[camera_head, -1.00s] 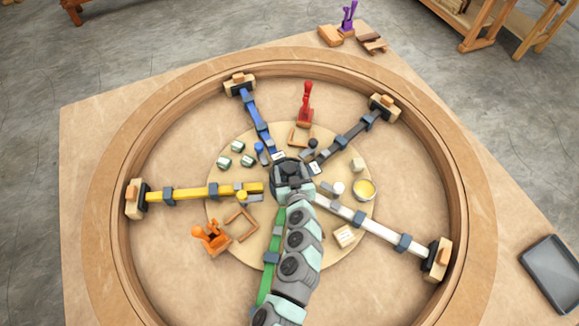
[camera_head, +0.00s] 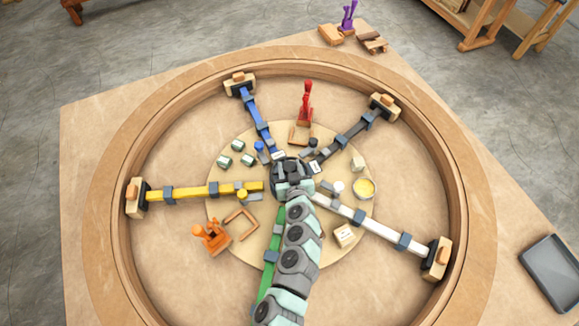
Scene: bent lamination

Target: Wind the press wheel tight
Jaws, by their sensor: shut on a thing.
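My gripper (camera_head: 291,172) is at the centre of the round board, over the dark hub where the coloured bars meet. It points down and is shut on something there. The press wheel appears to be at this hub, but the gripper and wrist cover most of it, and the fingertips cannot be made out. Blue (camera_head: 256,122), dark (camera_head: 346,136), yellow (camera_head: 194,192), white (camera_head: 364,219) and green (camera_head: 269,266) bars run outward from the hub. The first four reach padded wooden blocks at the ring (camera_head: 108,200); my arm partly covers the green bar.
A red clamp (camera_head: 306,108) and an orange clamp (camera_head: 211,236) stand inside the ring. A grey tray (camera_head: 552,271) lies at right.

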